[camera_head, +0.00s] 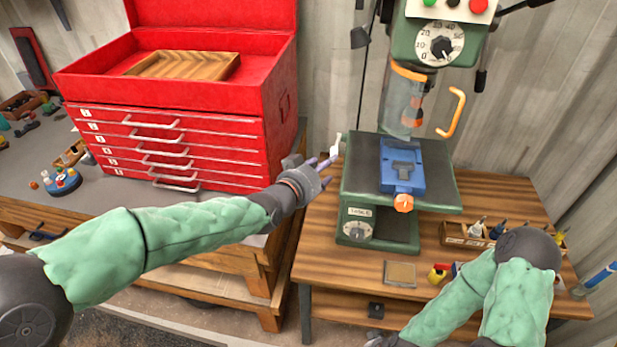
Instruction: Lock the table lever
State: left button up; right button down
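The green drill press stands on the wooden bench, with its dark work table (362,178) at mid-height. A small pale lever (336,146) sticks up at the table's back left; I take it to be the table lever. My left gripper (327,163) is right beside the lever's lower end. Its fingers are small here, and I cannot tell whether they touch the lever or how far apart they are. My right arm comes in at the lower right. Its dark wrist end (385,341) is cut by the bottom edge, and its fingers cannot be made out.
A blue vise (402,168) with an orange knob sits on the press table, below the clear guard (403,102) with its orange handle. A red tool chest (185,150) stands left, behind my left arm. A wooden tool box (462,236) and a flat plate (400,274) are on the bench.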

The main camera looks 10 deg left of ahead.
pick_arm(q)
jog(key=v, duration=0.7)
jog(key=shift+s+f, duration=0.1)
dwell(0.4)
